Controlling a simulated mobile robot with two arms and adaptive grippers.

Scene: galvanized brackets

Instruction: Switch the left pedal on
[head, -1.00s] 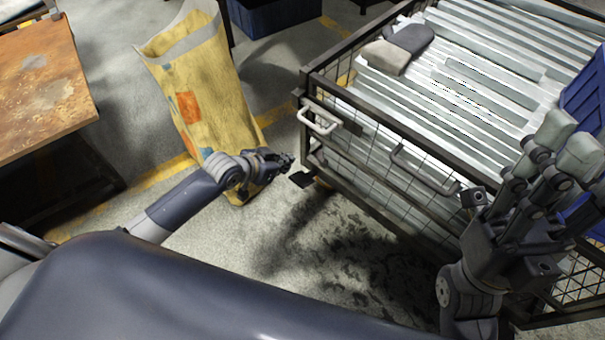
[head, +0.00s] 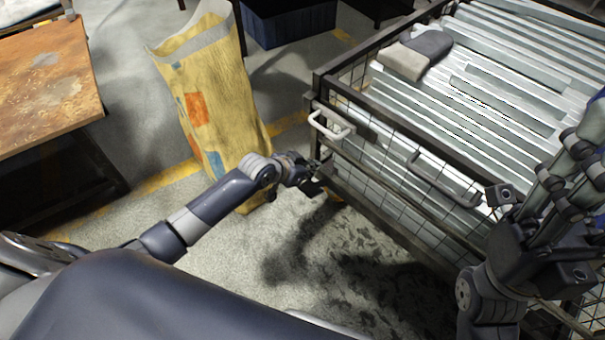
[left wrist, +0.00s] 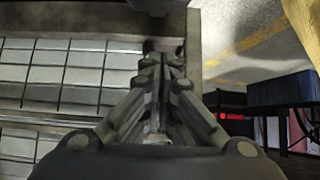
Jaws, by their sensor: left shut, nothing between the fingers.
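The wheeled mesh cart (head: 390,125) stands at the right with its near left corner towards me. A small dark pedal (head: 312,188) shows low at that corner, partly hidden by my left gripper. My left gripper (head: 314,174) is shut and empty, its tips right by the pedal in the head view. I cannot tell whether they touch. In the left wrist view the closed fingers (left wrist: 165,62) point at the cart's lower frame, and the pedal is not clearly seen. My right gripper (head: 578,165) is raised over the cart's right part; its opening is unclear.
The cart holds long galvanized bars (head: 490,85) and a pair of grey pads (head: 415,54). A white handle (head: 330,125) juts from its front. A yellow sack (head: 215,95) stands just behind my left forearm. A rusty table (head: 45,80) is at left. Floor before the cart is clear.

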